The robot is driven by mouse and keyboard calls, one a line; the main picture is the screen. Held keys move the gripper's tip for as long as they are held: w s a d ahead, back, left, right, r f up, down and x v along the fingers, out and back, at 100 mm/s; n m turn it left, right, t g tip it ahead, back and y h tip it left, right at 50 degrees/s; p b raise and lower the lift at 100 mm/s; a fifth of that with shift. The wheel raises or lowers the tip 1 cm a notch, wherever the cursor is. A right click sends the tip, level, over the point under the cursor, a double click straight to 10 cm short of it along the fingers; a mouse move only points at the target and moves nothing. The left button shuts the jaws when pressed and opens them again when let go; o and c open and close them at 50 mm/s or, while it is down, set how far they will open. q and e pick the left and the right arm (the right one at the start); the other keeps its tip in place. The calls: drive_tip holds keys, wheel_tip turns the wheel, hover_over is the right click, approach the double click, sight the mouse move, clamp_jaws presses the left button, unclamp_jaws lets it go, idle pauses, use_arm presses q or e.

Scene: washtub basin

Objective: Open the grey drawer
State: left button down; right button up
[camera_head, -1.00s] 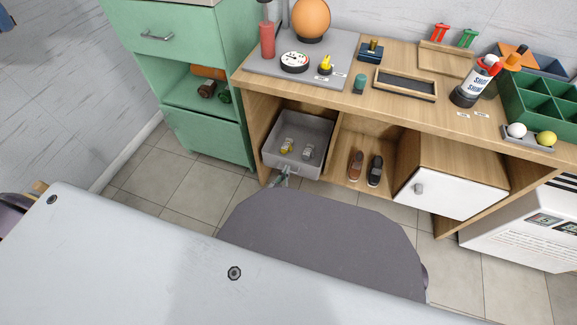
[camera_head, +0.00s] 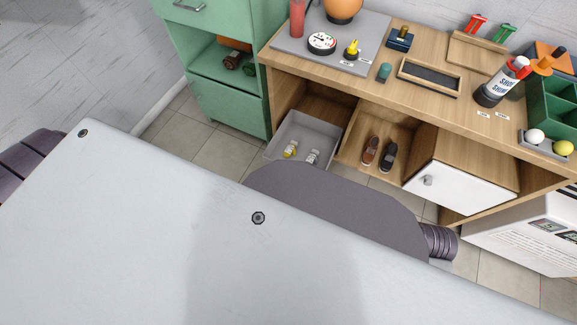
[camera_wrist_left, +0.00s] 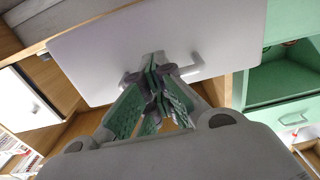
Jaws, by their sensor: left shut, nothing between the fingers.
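My left gripper is hidden in the head view. My right gripper is in neither view.
A green cabinet (camera_head: 228,105) stands just left of the desk. Right of the drawer are an open shelf with shoes (camera_head: 371,150) and a white-doored compartment (camera_head: 460,188). The desktop (camera_head: 425,60) holds several items. Some tiled floor (camera_head: 205,142) is clear by the cabinet.

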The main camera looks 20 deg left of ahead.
use_arm(q)
drive_tip(key=shift+s+r, duration=0.1)
drive_tip(key=shift+r, duration=0.05)
drive_tip(key=shift+c, duration=0.8)
unclamp_jaws()
